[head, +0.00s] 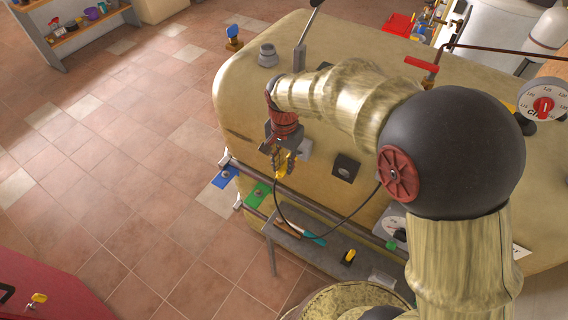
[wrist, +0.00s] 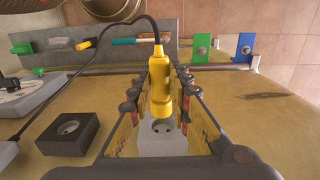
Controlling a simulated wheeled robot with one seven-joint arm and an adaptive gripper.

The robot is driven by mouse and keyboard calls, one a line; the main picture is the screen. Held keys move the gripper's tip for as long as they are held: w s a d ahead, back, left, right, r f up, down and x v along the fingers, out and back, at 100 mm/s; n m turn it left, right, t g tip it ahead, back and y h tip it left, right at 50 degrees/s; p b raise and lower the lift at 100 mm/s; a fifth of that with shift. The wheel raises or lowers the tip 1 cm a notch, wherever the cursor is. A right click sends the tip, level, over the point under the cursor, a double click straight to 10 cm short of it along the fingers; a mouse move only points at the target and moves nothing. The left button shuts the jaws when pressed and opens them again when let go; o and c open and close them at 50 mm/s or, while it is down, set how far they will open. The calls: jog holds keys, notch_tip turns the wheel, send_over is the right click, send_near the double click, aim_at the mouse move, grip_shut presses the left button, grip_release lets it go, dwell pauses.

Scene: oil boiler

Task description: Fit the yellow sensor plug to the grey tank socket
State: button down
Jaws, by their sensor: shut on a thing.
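The yellow sensor plug (wrist: 160,88), with a black cable from its top end, is held between the fingers of my gripper (head: 282,168). My gripper also shows in the wrist view (wrist: 160,100), with a finger on each side of the plug. A light grey socket (wrist: 170,145) with a round recess lies on the cream tank casing (wrist: 240,110), behind the plug's lower end in the wrist view. It shows in the head view (head: 306,148), just right of the fingers. The plug looks apart from it; the exact gap is unclear. A dark socket (wrist: 70,133) sits to its left.
A grey shelf (head: 290,240) below the casing holds a teal-handled tool (head: 315,238) and a yellow-black piece (head: 348,257). Blue (head: 226,177) and green (head: 258,195) tagged fittings line the rail. The cable loops to the left in the wrist view. Open tiled floor lies left.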

jog(key=shift+w+d, duration=0.15)
jog(key=shift+w, duration=0.1)
jog(key=shift+w+d, duration=0.4)
jog(key=shift+w, duration=0.15)
jog(key=shift+w+d, duration=0.55)
jog(key=shift+w, duration=0.2)
jog(key=c, duration=1.6)
grip_release()
jog(key=shift+r, duration=0.1)
notch_tip(320, 180, up, 12)
jog(key=shift+f, duration=0.1)
